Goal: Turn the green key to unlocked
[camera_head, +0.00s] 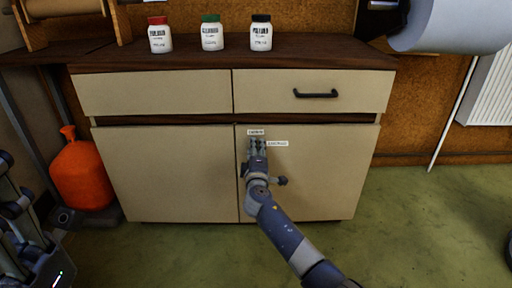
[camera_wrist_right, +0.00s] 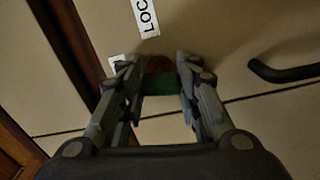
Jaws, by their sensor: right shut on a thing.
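The green key (camera_wrist_right: 160,83) shows in the right wrist view between the fingertips of my right gripper (camera_wrist_right: 161,76), which is shut on it. In the head view the gripper (camera_head: 257,148) is at the upper inner corner of the right cabinet door (camera_head: 325,180) and hides the key and its lock. A small label (camera_head: 256,132) sits just above the fingertips and another (camera_head: 277,143) to their right. In the wrist view one label (camera_wrist_right: 145,17) shows the letters "LOC". Part of my left gripper (camera_head: 25,235) is at the lower left edge; its fingertips are unclear.
A drawer with a dark handle (camera_head: 316,94) is above the door. Three jars, with red (camera_head: 160,38), green (camera_head: 211,35) and black (camera_head: 261,35) lids, stand on the cabinet top. An orange container (camera_head: 82,172) stands left of the cabinet. The floor at right is mostly clear.

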